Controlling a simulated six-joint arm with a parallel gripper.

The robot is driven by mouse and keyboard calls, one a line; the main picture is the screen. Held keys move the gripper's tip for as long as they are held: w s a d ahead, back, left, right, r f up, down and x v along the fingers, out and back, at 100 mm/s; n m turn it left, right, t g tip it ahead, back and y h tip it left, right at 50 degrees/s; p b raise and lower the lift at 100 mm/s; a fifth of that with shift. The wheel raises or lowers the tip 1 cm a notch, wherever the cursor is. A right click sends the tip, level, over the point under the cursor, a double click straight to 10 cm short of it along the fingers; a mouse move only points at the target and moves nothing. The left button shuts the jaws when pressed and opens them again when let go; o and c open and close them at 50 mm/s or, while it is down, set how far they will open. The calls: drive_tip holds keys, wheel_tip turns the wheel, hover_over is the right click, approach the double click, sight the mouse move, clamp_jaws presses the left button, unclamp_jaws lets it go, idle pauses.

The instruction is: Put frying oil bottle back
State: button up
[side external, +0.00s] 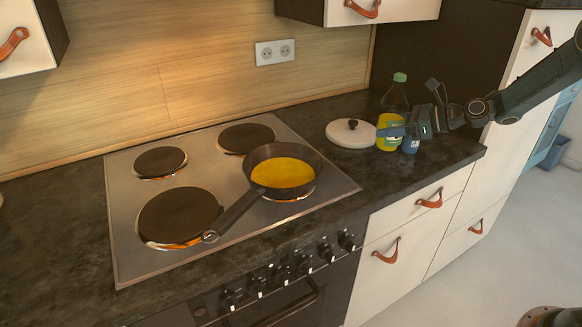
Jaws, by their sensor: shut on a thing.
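The frying oil bottle (388,121) stands upright on the dark counter at the right, near the back corner. It has a green cap, a clear dark upper part and a yellow lower part with a label. My gripper (398,133) reaches in from the right and is shut on the bottle at its lower half. The fingers and wrist hide part of the bottle's right side. The bottle's base looks to be on or very close to the counter; I cannot tell which.
A white lid (351,134) with a dark knob lies just left of the bottle. A pan (252,164) with yellow oil sits on the hob (122,235), its handle pointing front left. A small blue item (411,146) is beside the bottle. The front right counter (400,182) is clear.

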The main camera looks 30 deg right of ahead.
sight(388, 147)
drive_tip(key=shift+f, duration=3.15)
drive_tip(key=shift+f, duration=0.1)
drive_tip(key=o, duration=1.4)
drive_tip(key=shift+f, duration=0.15)
drive_tip(key=shift+c, duration=0.2)
drive_tip(key=shift+s+d+r, duration=0.1)
drive_tip(key=shift+r, duration=0.15)
drive_tip(key=v, duration=1.1)
drive_tip(key=shift+s+d, duration=0.2)
drive_tip(key=shift+s, duration=0.05)
drive_tip(key=shift+r, duration=0.1)
